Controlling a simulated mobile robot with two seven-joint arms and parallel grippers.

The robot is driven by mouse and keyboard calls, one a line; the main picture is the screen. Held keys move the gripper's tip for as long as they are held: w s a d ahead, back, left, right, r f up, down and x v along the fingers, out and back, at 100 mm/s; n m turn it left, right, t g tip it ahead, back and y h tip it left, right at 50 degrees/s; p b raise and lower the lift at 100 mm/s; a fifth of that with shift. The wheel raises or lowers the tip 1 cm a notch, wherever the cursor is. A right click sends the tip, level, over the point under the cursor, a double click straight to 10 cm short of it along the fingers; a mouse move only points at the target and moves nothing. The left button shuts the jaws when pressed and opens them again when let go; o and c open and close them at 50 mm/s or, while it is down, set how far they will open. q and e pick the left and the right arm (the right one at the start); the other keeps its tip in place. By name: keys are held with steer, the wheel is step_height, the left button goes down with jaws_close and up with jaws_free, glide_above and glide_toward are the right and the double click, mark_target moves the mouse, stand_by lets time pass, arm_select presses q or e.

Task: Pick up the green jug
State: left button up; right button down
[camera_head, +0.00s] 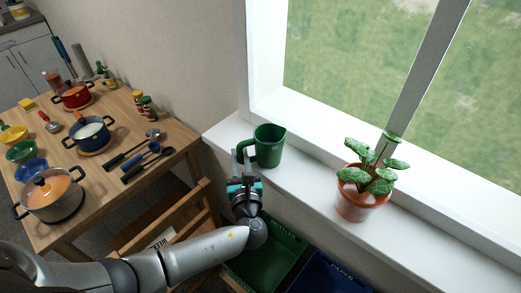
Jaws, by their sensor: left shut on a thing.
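The green jug (269,147) stands upright on the white windowsill, with its handle on its left side. My left gripper (243,158) is at that handle, its fingers pointing toward the window, shut on the handle. The fingertips partly cover the handle, so the exact contact is hard to see. The jug's base appears to be on or very close to the sill; I cannot tell which. My right gripper is not in view.
A potted plant (358,205) stands on the windowsill (309,186) to the right. Below are a green crate (262,268), a blue crate (325,277) and a wooden chair (170,221). The table (120,181) at left holds pots, bowls and utensils.

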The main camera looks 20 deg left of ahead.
arm_select(q)
jaws_close()
stand_by(0.8)
steer(key=shift+r, duration=0.1)
step_height(320, 180, up, 20)
steer(key=p, duration=0.4)
steer(key=shift+p, duration=0.3)
stand_by(0.4)
